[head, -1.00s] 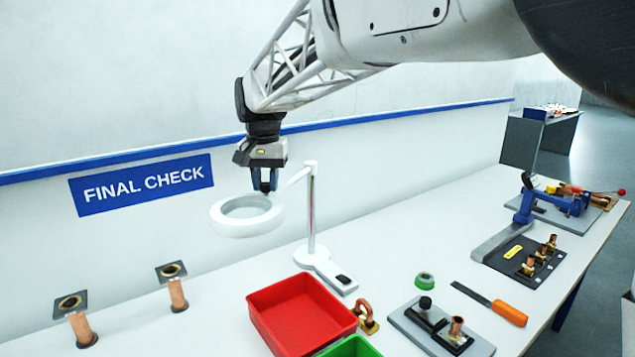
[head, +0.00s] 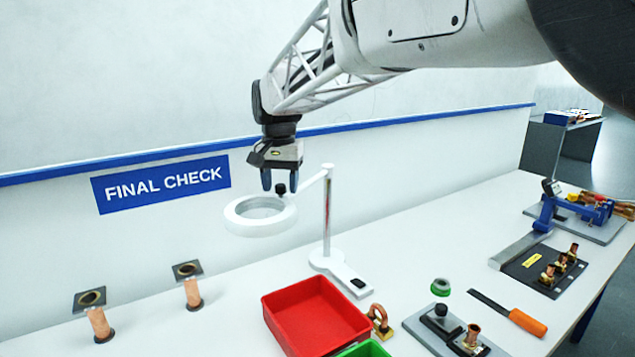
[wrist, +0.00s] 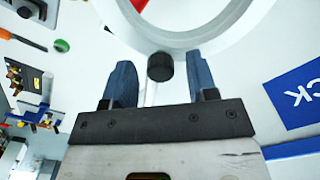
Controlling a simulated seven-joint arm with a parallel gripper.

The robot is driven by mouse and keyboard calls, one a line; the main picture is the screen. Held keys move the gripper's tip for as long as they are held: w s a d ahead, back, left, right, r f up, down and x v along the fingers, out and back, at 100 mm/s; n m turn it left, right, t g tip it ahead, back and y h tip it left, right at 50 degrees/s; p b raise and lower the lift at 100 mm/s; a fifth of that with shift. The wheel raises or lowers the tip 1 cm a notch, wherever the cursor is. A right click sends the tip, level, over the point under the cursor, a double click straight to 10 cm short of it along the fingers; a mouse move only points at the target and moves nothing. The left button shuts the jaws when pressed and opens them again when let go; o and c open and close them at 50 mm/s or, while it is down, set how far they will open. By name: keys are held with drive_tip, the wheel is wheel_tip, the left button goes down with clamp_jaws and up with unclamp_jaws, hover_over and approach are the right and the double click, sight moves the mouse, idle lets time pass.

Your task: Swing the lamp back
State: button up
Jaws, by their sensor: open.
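The white ring lamp (head: 238,222) hangs on a short arm from its white post (head: 328,215), over the table to the left of that post. A small black knob (head: 281,188) stands on the ring's rim beside the lamp arm. My gripper (head: 280,183) is just above the rim, open, with one blue finger on each side of the knob. In the wrist view the knob (wrist: 160,67) sits between the spread fingers, with clear gaps on both sides, and the ring (wrist: 240,25) lies beyond it.
A red bin (head: 268,318) and a green bin (head: 362,350) stand in front of the lamp base (head: 340,270). Two copper tubes (head: 192,292) stand at left. A low wall with a FINAL CHECK sign (head: 160,183) runs behind. Fixtures and an orange-handled tool (head: 525,321) lie at right.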

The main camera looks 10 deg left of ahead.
drive_tip(key=shift+r, duration=0.1)
drive_tip(key=shift+r, duration=3.8)
drive_tip(key=shift+d, duration=0.1)
drive_tip(key=shift+d, duration=0.25)
drive_tip(key=s+d+f, duration=0.2)
drive_tip(key=s+d, duration=0.2)
drive_tip(key=d, duration=0.4)
drive_tip(key=s+d+f+t, duration=0.1)
drive_tip(key=s+d+f, duration=0.15)
drive_tip(key=d, duration=0.65)
drive_tip(key=s+d+f, duration=0.1)
drive_tip(key=s+d, duration=0.4)
drive_tip(key=d, duration=0.3)
drive_tip(key=s+d+f, duration=0.7)
drive_tip(key=s+d, duration=0.1)
drive_tip(key=s, duration=0.2)
drive_tip(key=s+d+f+m+t, duration=0.1)
drive_tip(key=s+d+f, duration=0.7)
drive_tip(key=s, duration=0.3)
drive_tip(key=shift+s+d+t, duration=0.15)
drive_tip(key=shift+d+t, duration=0.15)
drive_tip(key=shift+d, duration=0.25)
